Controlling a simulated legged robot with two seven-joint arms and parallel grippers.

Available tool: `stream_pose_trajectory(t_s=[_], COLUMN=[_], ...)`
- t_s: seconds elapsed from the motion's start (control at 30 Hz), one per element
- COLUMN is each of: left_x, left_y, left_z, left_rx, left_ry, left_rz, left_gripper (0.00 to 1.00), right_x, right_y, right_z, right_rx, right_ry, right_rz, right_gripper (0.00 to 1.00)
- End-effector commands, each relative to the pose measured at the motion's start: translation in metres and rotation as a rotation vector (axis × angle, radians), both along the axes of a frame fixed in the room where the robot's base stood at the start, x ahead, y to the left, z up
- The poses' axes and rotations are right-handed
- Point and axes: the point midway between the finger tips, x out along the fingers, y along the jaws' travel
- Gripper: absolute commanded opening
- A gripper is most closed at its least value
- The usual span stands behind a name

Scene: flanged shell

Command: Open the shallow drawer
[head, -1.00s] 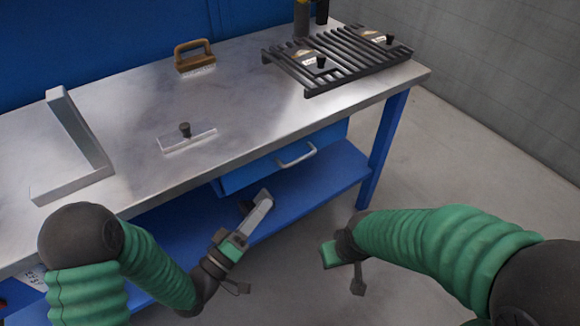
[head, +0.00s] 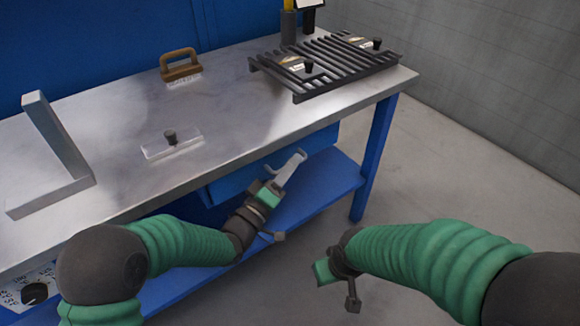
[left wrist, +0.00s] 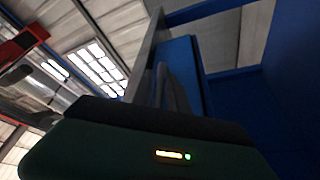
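The blue drawer (head: 232,184) sits under the front edge of the metal workbench top (head: 225,120). Its front looks close to the bench edge, with no open gap visible. Its pale bar handle (head: 299,156) is partly hidden by my left gripper (head: 288,171), whose grey fingers reach up to it. Whether they touch or surround the handle is unclear. In the left wrist view, the blue drawer front (left wrist: 184,65) stands just beyond the dark fingers. The finger gap cannot be made out. My right gripper (head: 337,286) hangs low at the right, away from the bench, its fingers unclear.
On the bench are a black grate (head: 325,66), a brown-handled block (head: 181,66), a clear plate with a black knob (head: 172,142) and a grey angled bracket (head: 58,150). A blue lower shelf (head: 330,180) and bench leg (head: 374,155) are near. Floor at right is clear.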

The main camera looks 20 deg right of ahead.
Motion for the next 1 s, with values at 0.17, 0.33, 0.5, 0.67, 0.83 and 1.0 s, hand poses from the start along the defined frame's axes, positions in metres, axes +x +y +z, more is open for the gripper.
stream_pose_trajectory(t_s=[0.17,0.33,0.5,0.67,0.83,1.0], left_x=[-0.0001,0.0000,0.0002,0.0002,0.0003,0.0003], left_y=[0.0003,0.0006,0.0008,0.0009,0.0010,0.0011], left_z=[-0.0002,-0.0009,-0.0015,-0.0021,-0.0027,-0.0031], left_rx=[0.000,0.001,0.002,0.003,0.003,0.004], left_ry=[0.000,0.001,0.002,0.003,0.004,0.005], left_rz=[0.000,0.001,0.001,0.001,0.002,0.001], left_gripper=[0.03,0.00,0.00,0.00,0.00,0.00], right_x=[0.0001,0.0000,0.0000,0.0000,0.0000,0.0000], right_y=[0.0000,0.0000,0.0000,0.0000,0.0000,0.0000], right_z=[0.0001,0.0001,0.0000,-0.0001,-0.0001,-0.0002], right_rx=[0.000,0.000,0.000,0.000,0.000,0.000], right_ry=[0.000,0.000,0.000,0.000,0.000,0.000], right_rz=[0.000,0.000,0.000,0.000,0.000,0.000], right_gripper=[0.36,0.36,0.36,0.36,0.36,0.36])
